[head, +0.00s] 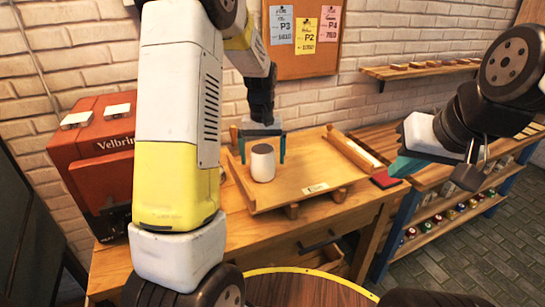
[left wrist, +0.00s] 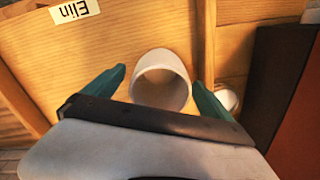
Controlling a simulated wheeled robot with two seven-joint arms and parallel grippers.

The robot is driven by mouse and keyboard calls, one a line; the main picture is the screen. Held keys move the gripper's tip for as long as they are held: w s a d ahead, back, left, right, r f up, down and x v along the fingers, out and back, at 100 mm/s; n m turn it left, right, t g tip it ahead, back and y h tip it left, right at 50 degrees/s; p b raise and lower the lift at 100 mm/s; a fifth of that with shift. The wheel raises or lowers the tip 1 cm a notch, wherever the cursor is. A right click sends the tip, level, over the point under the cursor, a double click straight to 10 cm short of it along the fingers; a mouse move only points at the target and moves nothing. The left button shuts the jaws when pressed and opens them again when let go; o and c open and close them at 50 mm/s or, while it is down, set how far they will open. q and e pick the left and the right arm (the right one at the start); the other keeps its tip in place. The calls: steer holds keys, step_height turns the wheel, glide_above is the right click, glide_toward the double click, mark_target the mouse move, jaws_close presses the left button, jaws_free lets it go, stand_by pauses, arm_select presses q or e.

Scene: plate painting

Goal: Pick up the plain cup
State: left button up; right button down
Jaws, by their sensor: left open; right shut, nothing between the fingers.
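A plain white cup (head: 262,165) stands upright on a wooden tray (head: 310,165), towards its left side. My left gripper (head: 262,150) is open above the tray, with one teal finger on each side of the cup. In the left wrist view the cup (left wrist: 160,92) shows its open mouth between the spread fingers (left wrist: 158,85), with a gap on both sides. I cannot tell the exact height of the fingertips against the cup. My right gripper (head: 402,164) is shut and empty, off to the right, away from the tray.
A second white vessel (left wrist: 229,99) sits outside the tray edge, close to one left finger. A red machine (head: 100,150) stands on the bench at left. A label reading "Elin" (left wrist: 75,11) is on the tray. A dark red item (head: 385,180) lies right of the tray.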

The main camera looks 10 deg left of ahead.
arm_select(q)
steer(key=shift+f, duration=0.95)
steer(key=shift+c, duration=0.3)
steer(key=shift+r, duration=0.1)
steer(key=c, duration=1.7)
